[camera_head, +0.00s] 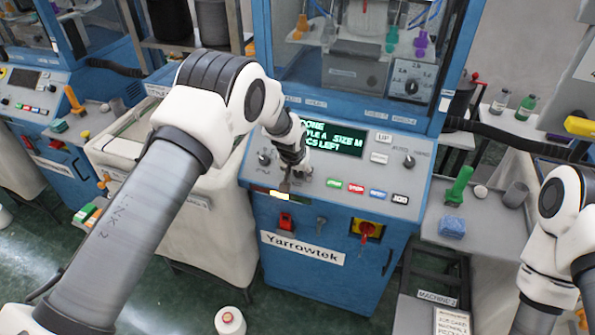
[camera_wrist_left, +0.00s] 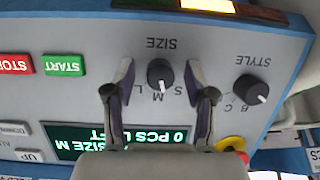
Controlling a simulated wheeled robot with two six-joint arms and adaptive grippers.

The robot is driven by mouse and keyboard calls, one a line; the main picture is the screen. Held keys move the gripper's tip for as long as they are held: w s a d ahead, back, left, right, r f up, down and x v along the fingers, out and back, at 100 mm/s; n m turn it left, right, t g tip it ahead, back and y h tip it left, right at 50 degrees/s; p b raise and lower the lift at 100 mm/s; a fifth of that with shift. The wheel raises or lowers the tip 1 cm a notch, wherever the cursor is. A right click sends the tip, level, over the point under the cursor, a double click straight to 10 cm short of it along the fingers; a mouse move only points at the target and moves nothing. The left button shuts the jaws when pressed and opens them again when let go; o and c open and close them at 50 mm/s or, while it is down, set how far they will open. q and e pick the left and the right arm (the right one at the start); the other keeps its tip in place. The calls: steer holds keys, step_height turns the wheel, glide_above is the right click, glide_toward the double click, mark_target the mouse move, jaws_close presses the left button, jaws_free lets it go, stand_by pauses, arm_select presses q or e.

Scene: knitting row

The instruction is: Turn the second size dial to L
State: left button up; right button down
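The size dial (camera_wrist_left: 160,73) is a round black knob on the grey control panel, under the word SIZE, upside down in the left wrist view. Its white pointer faces M; S and L are on either side. My left gripper (camera_wrist_left: 158,68) is open, with one finger on each side of the dial; I cannot tell whether they touch it. In the head view, my left gripper (camera_head: 290,183) is over the panel and hides the size dial. The display (camera_head: 333,139) reads SIZE M. My right arm (camera_head: 560,220) is at the right edge, its gripper out of view.
The style dial (camera_wrist_left: 251,89) is close beside the left gripper. Start (camera_wrist_left: 63,65) and stop (camera_wrist_left: 14,65) buttons are on the other side. A red switch (camera_head: 286,221) and a yellow-backed red switch (camera_head: 367,230) are below the panel. A green item (camera_head: 458,185) stands on the right shelf.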

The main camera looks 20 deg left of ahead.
arm_select(q)
jaws_close()
steer(key=shift+f+m+b, duration=0.25)
steer(key=shift+m+b, duration=0.55)
steer(key=shift+b, duration=0.45)
steer(key=m+y+b, duration=0.1)
steer(key=m+b, duration=0.2)
steer(key=m+t+y+b, duration=0.1)
steer(key=m+b, duration=0.2)
steer(key=b, duration=0.1)
steer(key=shift+b, duration=0.3)
steer(key=shift+r+m+t+y+b, duration=0.2)
steer(key=shift+m+t+y+b, duration=0.15)
steer(key=shift+m+b, duration=1.25)
steer(key=shift+o, duration=0.4)
jaws_free()
